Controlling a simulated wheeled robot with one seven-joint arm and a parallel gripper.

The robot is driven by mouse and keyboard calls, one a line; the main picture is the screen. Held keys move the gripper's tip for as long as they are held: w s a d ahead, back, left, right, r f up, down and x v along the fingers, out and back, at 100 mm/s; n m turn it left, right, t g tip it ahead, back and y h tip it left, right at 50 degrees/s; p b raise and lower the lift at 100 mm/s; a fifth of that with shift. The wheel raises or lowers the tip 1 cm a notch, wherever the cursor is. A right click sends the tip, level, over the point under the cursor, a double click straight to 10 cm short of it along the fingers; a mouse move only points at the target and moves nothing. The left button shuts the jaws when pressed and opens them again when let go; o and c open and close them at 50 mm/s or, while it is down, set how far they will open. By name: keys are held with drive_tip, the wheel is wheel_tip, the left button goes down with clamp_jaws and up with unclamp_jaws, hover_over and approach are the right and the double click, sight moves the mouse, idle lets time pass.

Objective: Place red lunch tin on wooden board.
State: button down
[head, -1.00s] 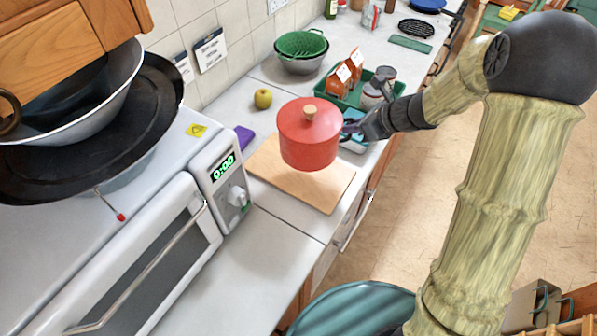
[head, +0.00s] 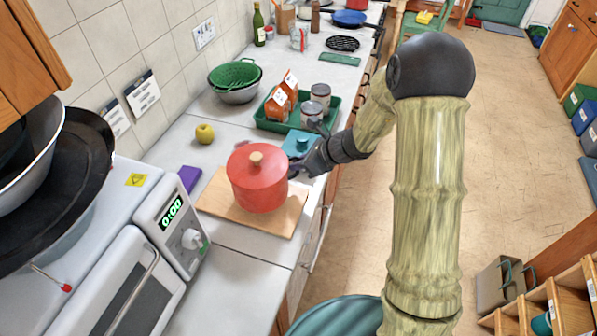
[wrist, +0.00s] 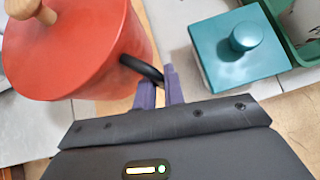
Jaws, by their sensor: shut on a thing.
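The red lunch tin (head: 258,186) is a round red pot with a lid and a wooden knob. It is upright over the wooden board (head: 284,220) on the counter, and its base lies within the board's outline in the head view. I cannot tell whether it touches the board. My gripper (head: 299,168) comes from the right and is shut on the tin's black side handle. In the wrist view the purple fingers of my gripper (wrist: 159,88) close around that handle, with the red tin (wrist: 75,50) at the left.
A teal lidded box (head: 298,143) stands just behind my gripper. A green tray (head: 265,124) holds cartons and jars. A yellow apple (head: 205,134), purple item (head: 189,177) and microwave (head: 165,232) are nearby. The counter front edge is at right.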

sight(298, 172)
drive_tip(key=f, duration=0.2)
drive_tip(key=shift+s+a+f, duration=0.15)
drive_tip(key=shift+a+f, duration=0.2)
drive_tip(key=shift+d+f, duration=0.1)
drive_tip(key=shift+f, duration=0.55)
drive_tip(key=c, duration=1.5)
unclamp_jaws()
drive_tip(key=shift+r, duration=0.2)
drive_tip(key=shift+d+r, duration=0.15)
drive_tip(key=shift+d, duration=0.1)
drive_tip(key=v, duration=1.1)
drive_tip(key=shift+d, duration=0.2)
